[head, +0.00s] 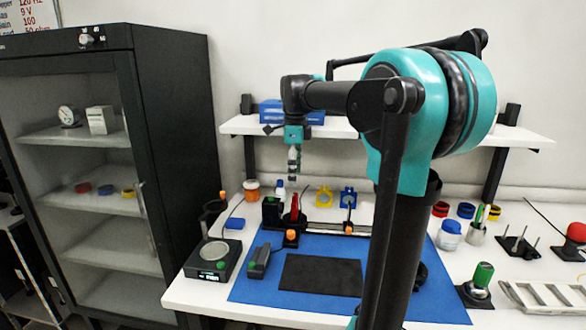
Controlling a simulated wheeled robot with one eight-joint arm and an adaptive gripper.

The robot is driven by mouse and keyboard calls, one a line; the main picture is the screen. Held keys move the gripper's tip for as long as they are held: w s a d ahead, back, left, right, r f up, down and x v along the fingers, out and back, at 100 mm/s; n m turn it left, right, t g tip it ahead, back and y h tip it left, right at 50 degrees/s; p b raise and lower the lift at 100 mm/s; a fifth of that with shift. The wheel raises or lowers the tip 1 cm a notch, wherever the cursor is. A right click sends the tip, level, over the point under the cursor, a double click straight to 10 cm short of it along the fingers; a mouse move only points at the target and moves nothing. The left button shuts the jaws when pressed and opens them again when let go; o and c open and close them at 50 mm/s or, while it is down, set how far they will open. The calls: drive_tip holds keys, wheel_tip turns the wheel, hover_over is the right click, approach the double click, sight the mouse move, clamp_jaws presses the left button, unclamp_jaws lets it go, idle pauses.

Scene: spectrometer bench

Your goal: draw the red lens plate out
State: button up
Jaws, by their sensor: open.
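A red piece (294,207), which looks like the red lens plate, stands upright toward the back of the bench, on or at a dark rail (318,228). Its lower part is partly hidden, and I cannot tell how it is seated. My gripper (293,177) hangs pointing down above the red piece, apart from it. It is open and holds nothing that I can see. A yellow plate (324,197) and a blue plate (348,196) stand upright to the right of the red piece.
A black block (271,212) stands close left of the red piece. An orange-topped post (291,238) is in front. A blue mat (262,287) with a black pad (318,275) lies nearer. A scale (213,260) is at left. A shelf (236,125) runs behind my arm.

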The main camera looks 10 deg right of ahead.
sight(295, 194)
wheel_tip(295, 194, down, 12)
drive_tip(key=shift+r, duration=0.1)
idle(0.5)
drive_tip(key=c, duration=1.3)
drive_tip(key=shift+r, duration=0.1)
drive_tip(key=shift+r, duration=0.15)
drive_tip(key=shift+r, duration=1)
